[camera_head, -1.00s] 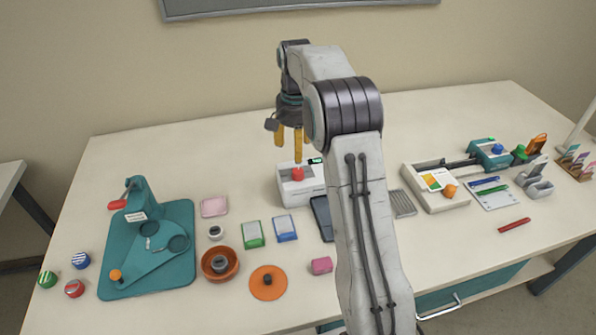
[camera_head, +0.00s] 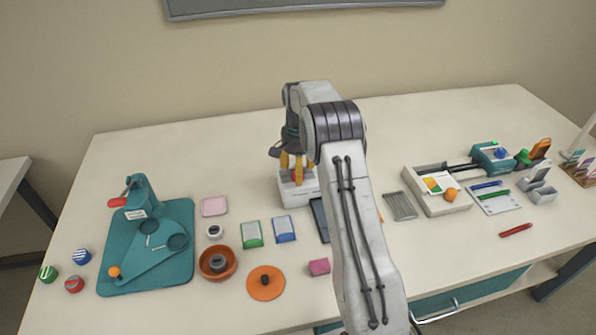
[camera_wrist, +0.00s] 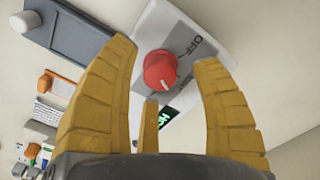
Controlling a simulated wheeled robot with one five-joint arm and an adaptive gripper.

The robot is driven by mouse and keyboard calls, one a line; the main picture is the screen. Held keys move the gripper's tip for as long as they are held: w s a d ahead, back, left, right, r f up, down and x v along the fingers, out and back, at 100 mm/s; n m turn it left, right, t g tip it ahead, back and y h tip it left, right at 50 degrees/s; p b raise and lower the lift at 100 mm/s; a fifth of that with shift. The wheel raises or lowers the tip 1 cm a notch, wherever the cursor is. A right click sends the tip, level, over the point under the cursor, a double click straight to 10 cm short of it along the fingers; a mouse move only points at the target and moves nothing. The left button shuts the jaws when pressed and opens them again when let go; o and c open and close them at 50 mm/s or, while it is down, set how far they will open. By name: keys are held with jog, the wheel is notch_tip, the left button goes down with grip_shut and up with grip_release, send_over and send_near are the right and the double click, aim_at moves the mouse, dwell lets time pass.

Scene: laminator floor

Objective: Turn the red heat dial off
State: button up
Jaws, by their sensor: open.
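The red heat dial (camera_wrist: 160,69) is a round knob on the top of a white laminator (camera_wrist: 225,22). In the wrist view its white pointer line lies near the lower right side of the knob, and the printed word OFF is to its upper right. My gripper (camera_wrist: 172,75) is open, with yellow fingers on both sides of the dial; I cannot tell whether they touch it. A third finger shows below the dial.
A green lit display (camera_wrist: 165,117) sits beside the dial. A dark tray (camera_head: 320,219) lies right of the laminator. Pink, green and blue items and an orange bowl (camera_head: 218,262) are in front. A teal press (camera_head: 150,240) stands left. The table behind is clear.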

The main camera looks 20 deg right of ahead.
jog(key=shift+f, duration=0.5)
grip_shut()
dwell(0.4)
